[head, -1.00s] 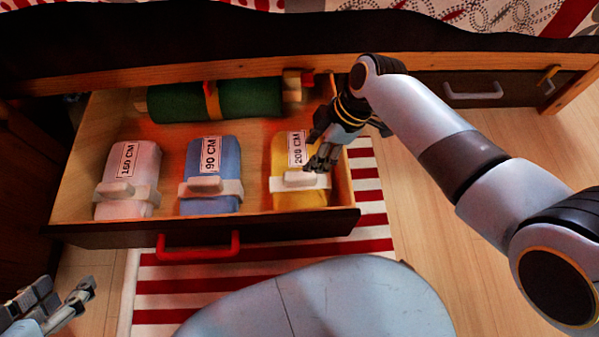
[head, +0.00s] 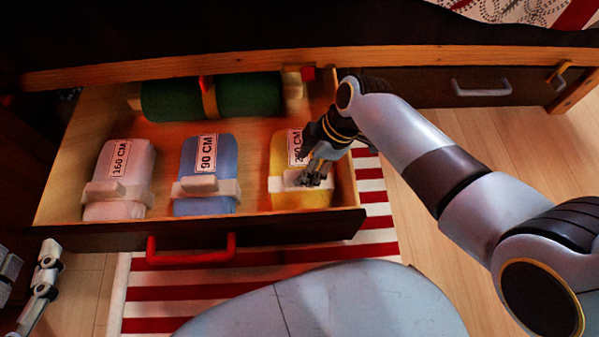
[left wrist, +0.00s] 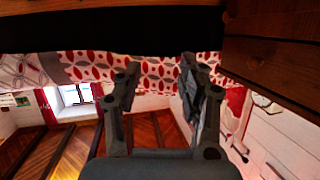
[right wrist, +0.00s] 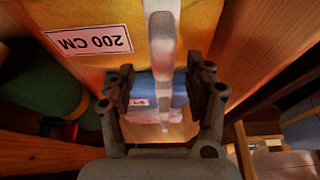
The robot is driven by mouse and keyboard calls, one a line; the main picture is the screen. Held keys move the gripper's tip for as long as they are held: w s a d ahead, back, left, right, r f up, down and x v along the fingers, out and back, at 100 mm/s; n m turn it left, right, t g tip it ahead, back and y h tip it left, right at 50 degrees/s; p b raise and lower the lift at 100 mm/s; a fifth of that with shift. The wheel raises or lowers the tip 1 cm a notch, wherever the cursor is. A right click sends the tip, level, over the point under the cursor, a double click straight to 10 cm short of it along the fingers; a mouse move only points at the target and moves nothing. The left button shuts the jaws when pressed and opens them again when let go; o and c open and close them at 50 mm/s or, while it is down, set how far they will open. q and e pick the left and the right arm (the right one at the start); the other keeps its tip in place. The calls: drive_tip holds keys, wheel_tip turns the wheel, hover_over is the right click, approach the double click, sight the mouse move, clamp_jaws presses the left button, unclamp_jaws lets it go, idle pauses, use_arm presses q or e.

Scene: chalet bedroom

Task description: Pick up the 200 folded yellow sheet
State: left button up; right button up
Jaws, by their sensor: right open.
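The folded yellow sheet (head: 285,198) lies at the right end of the open drawer, with a white band and handle around it and a "200 CM" label. It also fills the top of the right wrist view (right wrist: 110,15), label upside down. My right gripper (head: 314,176) is open over the sheet's right side at the white handle. In the right wrist view the pale handle (right wrist: 161,60) runs between the open fingers (right wrist: 163,95); I cannot tell whether they touch it. My left gripper (left wrist: 155,85) is open and empty, away from the drawer; it shows partly at the head view's left edge.
A blue bundle (head: 206,160) marked 90 CM and a pale pink bundle (head: 125,165) marked 160 CM lie left of the yellow sheet. A green roll (head: 240,95) lies at the drawer's back. The drawer front (head: 300,228) has a red handle (head: 190,256). The bed rail (head: 400,60) runs above.

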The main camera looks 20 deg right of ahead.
sight(285, 166)
drive_tip(key=shift+s+a+f+b, duration=0.1)
drive_tip(key=shift+f+b, duration=0.25)
drive_tip(key=shift+f, duration=0.1)
drive_tip(key=shift+s+a+f+b, duration=0.1)
drive_tip(key=shift+f+b, duration=0.2)
drive_tip(key=shift+f, duration=0.15)
drive_tip(key=shift+b+x, duration=0.75)
drive_tip(key=shift+x, duration=0.25)
use_arm(q)
drive_tip(key=w+d+r+m+t+h, duration=0.1)
drive_tip(key=w+r+t, duration=0.2)
drive_tip(key=r, duration=0.7)
drive_tip(key=w+d+r+m+t+h, duration=0.1)
drive_tip(key=w+r+t+h, duration=0.1)
drive_tip(key=r+t, duration=0.4)
wheel_tip(285, 166, up, 4)
drive_tip(key=shift+w+f+m+h, duration=0.1)
drive_tip(key=shift+w+m+h, duration=0.2)
drive_tip(key=shift+w, duration=0.35)
use_arm(e)
drive_tip(key=shift+w, duration=0.1)
use_arm(q)
drive_tip(key=shift+d, duration=0.1)
use_arm(e)
clamp_jaws()
drive_tip(key=shift+r, duration=0.1)
